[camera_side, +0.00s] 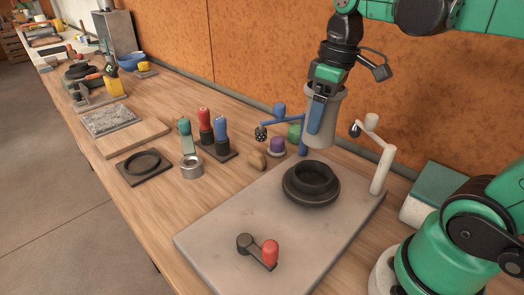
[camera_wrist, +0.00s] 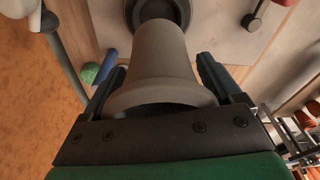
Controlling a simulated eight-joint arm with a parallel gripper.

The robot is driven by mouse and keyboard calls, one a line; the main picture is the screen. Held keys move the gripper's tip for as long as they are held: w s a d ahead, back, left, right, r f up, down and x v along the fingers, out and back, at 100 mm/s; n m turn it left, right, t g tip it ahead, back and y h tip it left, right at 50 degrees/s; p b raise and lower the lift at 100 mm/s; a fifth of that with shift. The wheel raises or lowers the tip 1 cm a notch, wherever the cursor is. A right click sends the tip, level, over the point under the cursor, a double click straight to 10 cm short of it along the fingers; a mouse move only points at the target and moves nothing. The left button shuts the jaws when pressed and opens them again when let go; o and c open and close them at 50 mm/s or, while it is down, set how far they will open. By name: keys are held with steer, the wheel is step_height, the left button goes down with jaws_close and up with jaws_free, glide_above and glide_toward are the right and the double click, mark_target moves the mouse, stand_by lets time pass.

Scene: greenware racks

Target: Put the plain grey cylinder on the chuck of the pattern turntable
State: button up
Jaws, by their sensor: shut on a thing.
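The plain grey cylinder (camera_side: 334,120) is held upright in my gripper (camera_side: 318,112), above the dark round chuck (camera_side: 312,190) of the pattern turntable. In the side view its lower end appears a little above the chuck's ring, with a gap between. In the wrist view the cylinder (camera_wrist: 155,55) fills the middle, between the two dark fingers of my gripper (camera_wrist: 155,78). Its far end overlaps the dark chuck (camera_wrist: 184,10), part of which is hidden behind it. The turntable's grey slab (camera_side: 225,235) carries a dark crank with a red knob (camera_side: 270,252).
A white post with an arm (camera_side: 383,170) stands on the slab's right. Blue (camera_side: 303,140) and green (camera_side: 295,132) parts stand behind the chuck.

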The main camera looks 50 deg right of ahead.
steer(key=shift+f, duration=4.65)
steer(key=shift+f, duration=0.1)
steer(key=o, duration=1.2)
steer(key=r, duration=0.4)
steer(key=s+r, duration=0.1)
steer(key=r, duration=0.7)
steer(key=shift+s+d, duration=0.2)
steer(key=shift+s, duration=0.05)
